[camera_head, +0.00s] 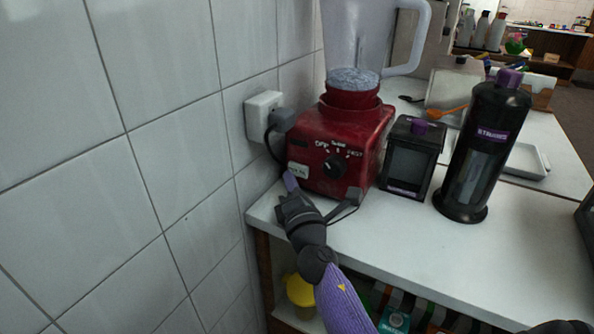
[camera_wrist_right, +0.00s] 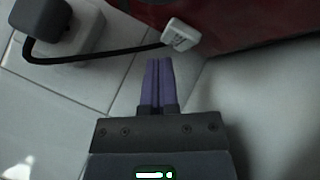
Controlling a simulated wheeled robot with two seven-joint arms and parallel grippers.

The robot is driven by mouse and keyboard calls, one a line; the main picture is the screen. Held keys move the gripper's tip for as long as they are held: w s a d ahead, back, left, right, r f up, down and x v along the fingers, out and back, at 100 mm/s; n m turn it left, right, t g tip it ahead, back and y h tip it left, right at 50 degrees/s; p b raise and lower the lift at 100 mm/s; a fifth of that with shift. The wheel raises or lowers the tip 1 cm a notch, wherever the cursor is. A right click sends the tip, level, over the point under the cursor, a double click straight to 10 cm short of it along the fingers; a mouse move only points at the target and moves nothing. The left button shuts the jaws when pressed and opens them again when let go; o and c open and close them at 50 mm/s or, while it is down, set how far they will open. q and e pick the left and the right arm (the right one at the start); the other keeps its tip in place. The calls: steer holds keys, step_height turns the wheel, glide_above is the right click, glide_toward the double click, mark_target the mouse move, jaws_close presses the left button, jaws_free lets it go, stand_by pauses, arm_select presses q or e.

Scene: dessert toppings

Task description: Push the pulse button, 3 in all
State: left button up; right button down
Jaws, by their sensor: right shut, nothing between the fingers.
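The red blender (camera_head: 345,140) stands on the white counter against the tiled wall, with a dial on its front. A small white button with lettering (camera_head: 299,168) sits at the lower left of its front; it also shows in the right wrist view (camera_wrist_right: 181,34). I take it for the pulse button. My right gripper (camera_head: 290,181) is shut and empty, its purple fingertips just below and left of the button. In the right wrist view the closed fingertips (camera_wrist_right: 158,62) point toward the button; I see a small gap there. My left gripper is not in view.
A wall socket (camera_head: 263,112) with a black plug and cord is left of the blender. A dark box with a purple knob (camera_head: 411,160) and a tall black dispenser (camera_head: 480,150) stand to its right. The counter front (camera_head: 390,235) is clear.

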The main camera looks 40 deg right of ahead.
stand_by(0.3)
steer(key=shift+w+d, duration=0.15)
steer(key=shift+d, duration=0.25)
steer(key=shift+w+d, duration=0.1)
steer(key=shift+d, duration=0.1)
stand_by(0.4)
steer(key=shift+w+d, duration=0.1)
steer(key=shift+d, duration=0.15)
stand_by(0.5)
steer(key=shift+s+a, duration=0.35)
steer(key=shift+a, duration=0.45)
